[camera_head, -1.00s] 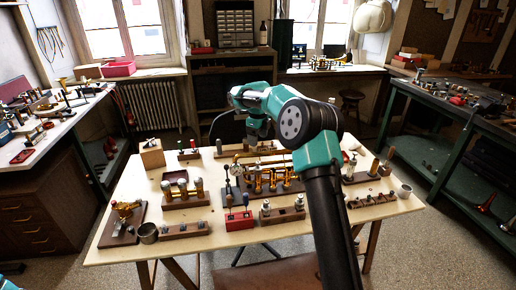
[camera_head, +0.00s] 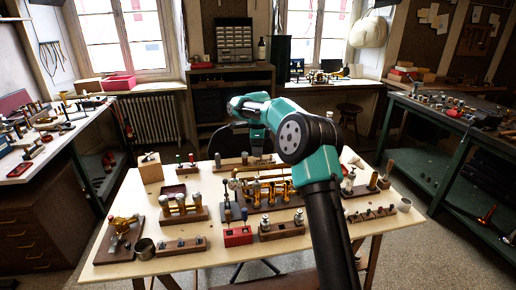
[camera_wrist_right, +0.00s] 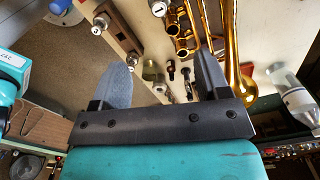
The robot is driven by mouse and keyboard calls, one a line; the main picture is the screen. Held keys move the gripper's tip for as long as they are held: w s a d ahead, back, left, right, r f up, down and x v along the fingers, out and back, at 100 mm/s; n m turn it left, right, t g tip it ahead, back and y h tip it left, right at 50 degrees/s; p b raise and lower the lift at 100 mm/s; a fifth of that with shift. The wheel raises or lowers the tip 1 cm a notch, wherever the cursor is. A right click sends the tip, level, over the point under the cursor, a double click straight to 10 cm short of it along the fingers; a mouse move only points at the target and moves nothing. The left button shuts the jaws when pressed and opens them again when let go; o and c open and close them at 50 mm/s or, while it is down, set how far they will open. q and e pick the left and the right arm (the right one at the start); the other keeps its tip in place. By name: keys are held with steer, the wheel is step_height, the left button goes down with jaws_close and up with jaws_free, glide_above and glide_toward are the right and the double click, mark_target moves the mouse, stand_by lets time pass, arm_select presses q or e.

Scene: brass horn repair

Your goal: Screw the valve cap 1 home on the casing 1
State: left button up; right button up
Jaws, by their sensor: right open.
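The brass horn valve section (camera_head: 272,190), with its upright casings, stands on a dark base near the middle of the bench. Its gold tubes (camera_wrist_right: 183,40) also show at upper right in the right wrist view. I cannot tell which casing is casing 1. A silver-topped piece (camera_wrist_right: 159,8) with a mark like a 1 shows at the top edge there; I cannot tell whether it is valve cap 1. My right gripper (camera_head: 258,143) is above the back of the bench. In the wrist view its two grey fingers (camera_wrist_right: 165,70) are spread with nothing between them. My left gripper is out of view.
Wooden racks stand around the horn: silver-topped cylinders (camera_head: 183,216) on the left, small parts (camera_head: 180,246) at front left, and silver pieces (camera_head: 282,229) in front.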

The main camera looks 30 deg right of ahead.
mark_target(258, 182)
steer(key=shift+d+n, duration=0.1)
steer(key=shift+n, duration=1.1)
step_height(258, 182, down, 17)
steer(key=shift+f, duration=0.2)
steer(key=shift+c, duration=0.5)
steer(key=c, duration=1)
steer(key=m, duration=0.5)
steer(key=shift+s, duration=0.1)
